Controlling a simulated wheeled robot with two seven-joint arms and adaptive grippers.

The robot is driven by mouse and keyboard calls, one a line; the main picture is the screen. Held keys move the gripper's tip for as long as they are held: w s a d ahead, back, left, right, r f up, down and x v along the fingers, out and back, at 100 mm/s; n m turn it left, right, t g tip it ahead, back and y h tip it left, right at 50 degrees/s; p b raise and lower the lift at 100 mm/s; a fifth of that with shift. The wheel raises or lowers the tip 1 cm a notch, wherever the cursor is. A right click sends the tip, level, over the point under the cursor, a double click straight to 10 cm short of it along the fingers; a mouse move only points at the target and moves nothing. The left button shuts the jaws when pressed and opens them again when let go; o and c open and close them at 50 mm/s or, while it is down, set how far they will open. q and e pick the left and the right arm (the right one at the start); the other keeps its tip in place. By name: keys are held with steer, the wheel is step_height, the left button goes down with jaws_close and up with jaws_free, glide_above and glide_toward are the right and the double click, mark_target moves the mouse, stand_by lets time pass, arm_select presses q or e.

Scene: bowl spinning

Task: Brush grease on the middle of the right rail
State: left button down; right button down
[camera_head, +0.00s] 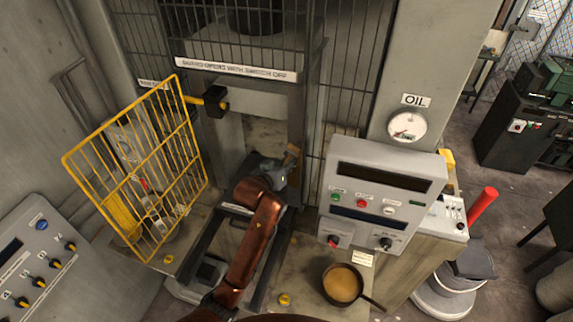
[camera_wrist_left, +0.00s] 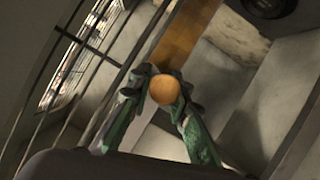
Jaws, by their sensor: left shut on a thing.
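My left gripper (camera_head: 283,172) reaches into the opening of the caged machine. It is shut on a brush (camera_head: 293,151), whose brown upper part sticks out past the fingers. In the left wrist view, the gripper (camera_wrist_left: 163,88) closes around the brush's round orange-brown end (camera_wrist_left: 164,89), and a flat brown strip runs up behind it. The right upright rail (camera_head: 297,120) of the opening stands just right of the brush; I cannot tell whether they touch. A dark pan with amber grease (camera_head: 343,284) sits on the counter at the lower right. My right gripper is not in view.
A yellow mesh guard (camera_head: 135,165) stands swung open at the left. A grey control box (camera_head: 380,195) with buttons stands right of the opening, under an oil gauge (camera_head: 408,126). A button panel (camera_head: 38,262) is at the lower left.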

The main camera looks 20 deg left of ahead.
arm_select(q)
steer(key=shift+w, duration=0.65)
steer(key=shift+r, duration=0.15)
stand_by(1.1)
steer(key=shift+s, duration=0.9)
steer(key=s, duration=0.7)
steer(key=shift+a, duration=0.15)
